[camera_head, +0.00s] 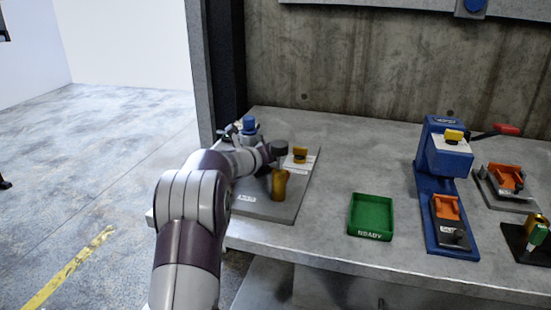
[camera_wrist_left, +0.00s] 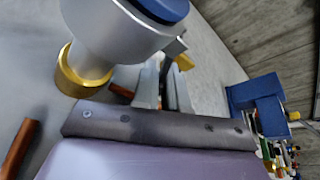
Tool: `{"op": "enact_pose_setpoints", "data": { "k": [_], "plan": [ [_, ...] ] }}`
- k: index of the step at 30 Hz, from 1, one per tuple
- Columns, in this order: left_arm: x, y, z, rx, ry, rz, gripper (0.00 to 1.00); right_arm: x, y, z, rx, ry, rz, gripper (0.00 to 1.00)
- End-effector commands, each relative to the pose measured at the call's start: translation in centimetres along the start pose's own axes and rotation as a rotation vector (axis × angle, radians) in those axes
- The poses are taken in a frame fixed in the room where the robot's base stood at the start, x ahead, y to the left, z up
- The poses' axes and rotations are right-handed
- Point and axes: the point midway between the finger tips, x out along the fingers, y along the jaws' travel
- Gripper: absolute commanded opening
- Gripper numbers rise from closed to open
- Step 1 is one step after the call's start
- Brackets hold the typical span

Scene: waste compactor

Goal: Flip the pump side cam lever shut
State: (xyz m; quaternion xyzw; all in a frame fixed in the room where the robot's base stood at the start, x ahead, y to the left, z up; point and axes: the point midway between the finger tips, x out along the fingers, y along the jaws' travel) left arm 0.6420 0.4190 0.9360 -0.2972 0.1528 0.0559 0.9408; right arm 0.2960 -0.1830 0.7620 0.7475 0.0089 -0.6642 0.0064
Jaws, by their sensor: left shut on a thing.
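My left gripper (camera_wrist_left: 163,80) shows in the wrist view with its two grey fingers close together. It is shut on a narrow grey part, apparently the pump side cam lever (camera_wrist_left: 176,46), beside the grey coupling body with a blue top (camera_wrist_left: 105,38) and a brass ring (camera_wrist_left: 68,78). The lever's exact angle is hard to tell. In the head view my left arm reaches over the grey fixture plate (camera_head: 262,208), and my wrist hides the fingertips. A blue knob (camera_head: 249,124) shows behind the wrist, and a brass fitting with a dark top (camera_head: 279,185) stands right of it. My right gripper is not in view.
A green tray (camera_head: 370,216) stands mid-bench. The bench between fixture and tray is clear. A concrete wall closes the back.

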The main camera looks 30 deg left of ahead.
Motion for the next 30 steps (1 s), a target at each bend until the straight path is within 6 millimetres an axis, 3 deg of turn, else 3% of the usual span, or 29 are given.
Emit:
{"op": "enact_pose_setpoints", "data": {
  "k": [13,30],
  "plan": [
    [0.0,1.8,0.0,0.273,0.003,0.114,0.0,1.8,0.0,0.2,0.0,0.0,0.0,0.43],
    [-0.1,2.2,0.2,0.351,0.004,0.147,0.0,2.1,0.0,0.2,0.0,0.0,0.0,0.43]
  ]
}}
